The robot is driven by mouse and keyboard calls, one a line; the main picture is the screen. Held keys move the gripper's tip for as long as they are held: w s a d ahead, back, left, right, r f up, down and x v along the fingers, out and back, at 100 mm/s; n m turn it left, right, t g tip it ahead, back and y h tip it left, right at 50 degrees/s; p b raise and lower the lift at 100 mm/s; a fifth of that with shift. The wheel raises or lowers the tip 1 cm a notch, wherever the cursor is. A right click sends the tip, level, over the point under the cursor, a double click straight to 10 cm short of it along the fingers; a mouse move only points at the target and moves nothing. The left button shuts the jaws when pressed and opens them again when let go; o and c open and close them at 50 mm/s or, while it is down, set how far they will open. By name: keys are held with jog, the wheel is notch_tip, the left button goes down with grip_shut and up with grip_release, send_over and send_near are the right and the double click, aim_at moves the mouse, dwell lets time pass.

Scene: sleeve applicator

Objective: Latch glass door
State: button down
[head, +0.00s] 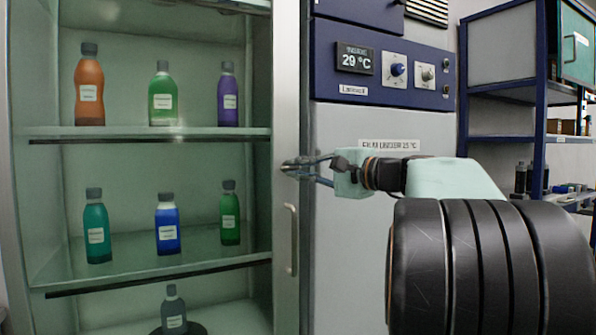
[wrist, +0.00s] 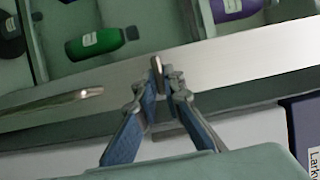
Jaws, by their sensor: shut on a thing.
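The glass door (head: 287,80) stands at the left of the head view, with a light metal frame along its right edge. It looks closed, though its seal is not clear. A vertical bar handle (head: 292,240) sits on that frame; it also shows in the wrist view (wrist: 80,94). Above the handle is a small metal latch (head: 286,165), seen in the wrist view as a short upright piece (wrist: 157,66). My gripper (head: 303,167) is at the latch from the right, its fingertips (wrist: 158,88) closed on it. The fingertips partly hide the latch.
Several coloured bottles (head: 89,90) stand on shelves behind the glass. A blue control panel (head: 380,65) with a 29 °C display and knobs is right of the door. A blue rack (head: 547,90) stands at the far right. The grey panel below the controls is flat.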

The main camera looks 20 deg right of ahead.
jog(key=shift+r, duration=0.1)
dwell(0.3)
jog(key=c, duration=2)
grip_release()
jog(key=shift+c, duration=0.2)
jog(key=v, duration=1.2)
